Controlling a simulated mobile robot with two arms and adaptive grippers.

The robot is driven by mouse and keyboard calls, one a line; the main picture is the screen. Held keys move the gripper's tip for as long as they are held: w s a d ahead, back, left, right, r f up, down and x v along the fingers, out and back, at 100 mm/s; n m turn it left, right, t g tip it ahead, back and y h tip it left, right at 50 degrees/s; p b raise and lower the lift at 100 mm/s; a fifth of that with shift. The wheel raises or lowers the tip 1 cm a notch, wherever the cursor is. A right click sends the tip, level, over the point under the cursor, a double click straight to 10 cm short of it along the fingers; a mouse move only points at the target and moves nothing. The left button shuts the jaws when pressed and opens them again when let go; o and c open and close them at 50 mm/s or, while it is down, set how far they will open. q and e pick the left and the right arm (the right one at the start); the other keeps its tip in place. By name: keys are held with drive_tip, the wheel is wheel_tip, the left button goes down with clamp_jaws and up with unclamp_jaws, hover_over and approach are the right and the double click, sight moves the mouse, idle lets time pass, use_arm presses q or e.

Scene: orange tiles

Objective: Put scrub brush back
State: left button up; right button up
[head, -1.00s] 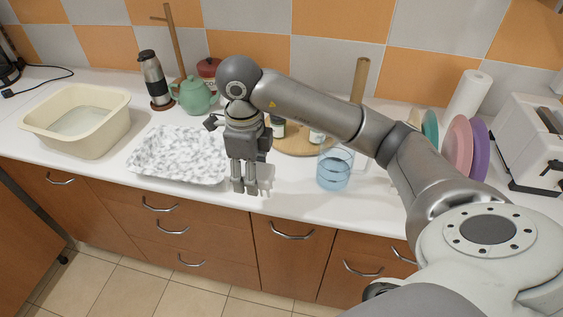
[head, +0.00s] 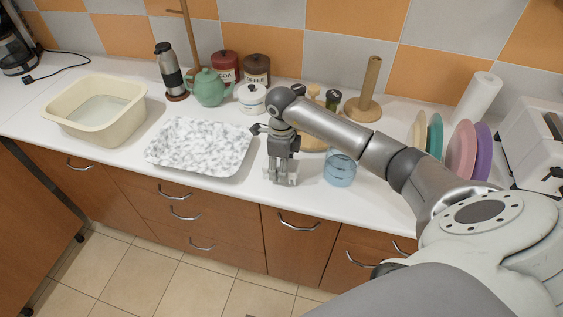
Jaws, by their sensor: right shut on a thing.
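My right gripper (head: 282,181) points down over the counter's front part, between the marbled tray and a blue glass. It is shut on a small pale thing at its fingertips, which seems to be the scrub brush; the fingers hide most of it. I see no other brush on the counter. The marbled white tray (head: 200,147) lies flat and empty just left of the gripper. The cream basin (head: 68,118) at the far left holds what looks like water. My left gripper is out of view.
The blue glass (head: 340,170) stands close to the right of the gripper. Behind are a teapot (head: 209,88), canisters (head: 256,70), a partly hidden round board (head: 312,143) and a wooden paper-towel holder (head: 370,85). Plates (head: 460,148) stand at right.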

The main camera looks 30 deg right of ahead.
drive_tip(key=shift+f, duration=0.1)
drive_tip(key=shift+f, duration=0.1)
drive_tip(key=o, duration=1)
drive_tip(key=shift+w+r, duration=0.1)
drive_tip(key=shift+r, duration=0.25)
wheel_tip(320, 180, up, 11)
drive_tip(key=b, duration=0.4)
drive_tip(key=shift+f, duration=0.2)
drive_tip(key=shift+r, duration=0.5)
drive_tip(key=shift+a, duration=0.15)
